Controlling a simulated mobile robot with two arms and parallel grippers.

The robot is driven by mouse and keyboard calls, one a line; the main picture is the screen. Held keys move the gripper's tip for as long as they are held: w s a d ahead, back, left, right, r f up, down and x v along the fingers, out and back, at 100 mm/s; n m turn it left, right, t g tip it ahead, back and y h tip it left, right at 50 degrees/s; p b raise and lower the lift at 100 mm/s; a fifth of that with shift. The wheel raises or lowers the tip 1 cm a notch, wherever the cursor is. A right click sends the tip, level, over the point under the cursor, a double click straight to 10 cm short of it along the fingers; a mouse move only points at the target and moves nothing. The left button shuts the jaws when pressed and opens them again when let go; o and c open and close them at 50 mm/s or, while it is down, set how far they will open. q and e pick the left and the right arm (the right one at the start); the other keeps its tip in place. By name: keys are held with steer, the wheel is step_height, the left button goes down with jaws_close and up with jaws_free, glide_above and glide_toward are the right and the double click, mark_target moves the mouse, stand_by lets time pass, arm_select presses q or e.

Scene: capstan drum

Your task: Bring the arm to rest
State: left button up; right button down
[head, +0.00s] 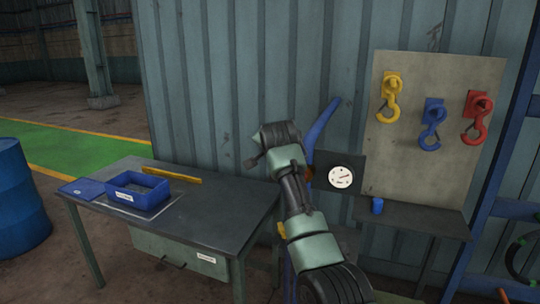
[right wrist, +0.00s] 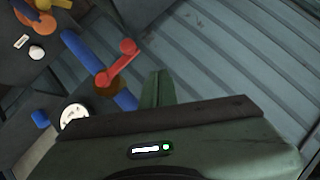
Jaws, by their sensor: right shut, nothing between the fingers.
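My right arm rises from the bottom middle of the head view, in front of the wall. Its gripper (head: 252,161) is raised past the table's right end, pointing left. In the right wrist view the gripper (right wrist: 157,88) shows its green fingers together, with nothing between them. A blue bar (head: 322,126) stands tilted behind the arm, partly hidden by it. The right wrist view shows the blue bar (right wrist: 82,50) crossing an orange-brown hub (right wrist: 104,90), with a red crank (right wrist: 120,65) on it. The gripper is apart from these. My left gripper is out of view.
A table (head: 225,205) at left holds a blue bin (head: 137,200) and a yellow bar (head: 171,175). A gauge (head: 340,177), a blue cup (head: 377,206) on a shelf and a hook board (head: 405,155) are right of the arm. A blue rack (head: 492,180) stands far right.

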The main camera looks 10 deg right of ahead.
steer(key=shift+s+a+r, duration=0.3)
steer(key=shift+s+r, duration=0.25)
steer(key=shift+s, duration=0.05)
